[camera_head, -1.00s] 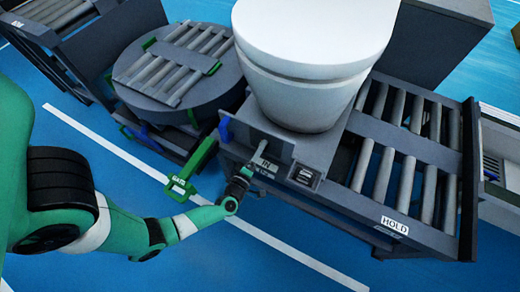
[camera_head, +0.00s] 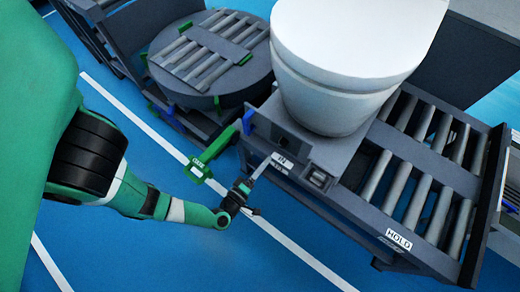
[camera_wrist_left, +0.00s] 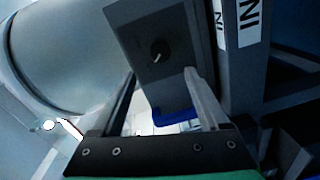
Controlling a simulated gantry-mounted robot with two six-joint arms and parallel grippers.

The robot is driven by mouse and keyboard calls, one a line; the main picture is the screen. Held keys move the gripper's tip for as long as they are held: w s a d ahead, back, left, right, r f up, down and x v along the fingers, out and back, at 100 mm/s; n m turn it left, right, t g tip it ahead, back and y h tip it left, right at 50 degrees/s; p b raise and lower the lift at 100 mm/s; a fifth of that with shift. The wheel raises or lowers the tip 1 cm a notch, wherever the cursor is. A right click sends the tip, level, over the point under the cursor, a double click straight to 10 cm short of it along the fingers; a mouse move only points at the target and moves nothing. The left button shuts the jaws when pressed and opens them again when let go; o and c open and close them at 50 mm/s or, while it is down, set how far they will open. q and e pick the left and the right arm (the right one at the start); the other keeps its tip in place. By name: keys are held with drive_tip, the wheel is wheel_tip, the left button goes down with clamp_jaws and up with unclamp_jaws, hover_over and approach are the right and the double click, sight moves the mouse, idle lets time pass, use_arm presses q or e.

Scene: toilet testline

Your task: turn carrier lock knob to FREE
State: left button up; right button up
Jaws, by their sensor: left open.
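The lock knob (camera_wrist_left: 159,50) is a small dark round knob with a white mark, on a dark grey panel (camera_wrist_left: 140,22) in the left wrist view. I cannot read which setting the mark points at. My left gripper (camera_wrist_left: 160,73) is open, its two fingers apart below the knob in that view, with nothing between them. In the head view the left gripper (camera_head: 262,186) is just in front of the carrier's near-left corner, by the IN label (camera_head: 282,159). The carrier bears a white toilet (camera_head: 345,60). The knob cannot be made out in the head view. My right gripper is out of view.
A green lever (camera_head: 214,152) with a tag stands left of the carrier, near my left wrist. A blue part (camera_head: 248,121) is at the carrier's corner. A round roller turntable (camera_head: 208,85) is behind. A roller conveyor with a HOLD label (camera_head: 398,240) extends right. Blue floor in front is open.

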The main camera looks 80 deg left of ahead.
use_arm(q)
drive_tip(key=shift+s+d, duration=0.45)
drive_tip(key=shift+s, duration=0.15)
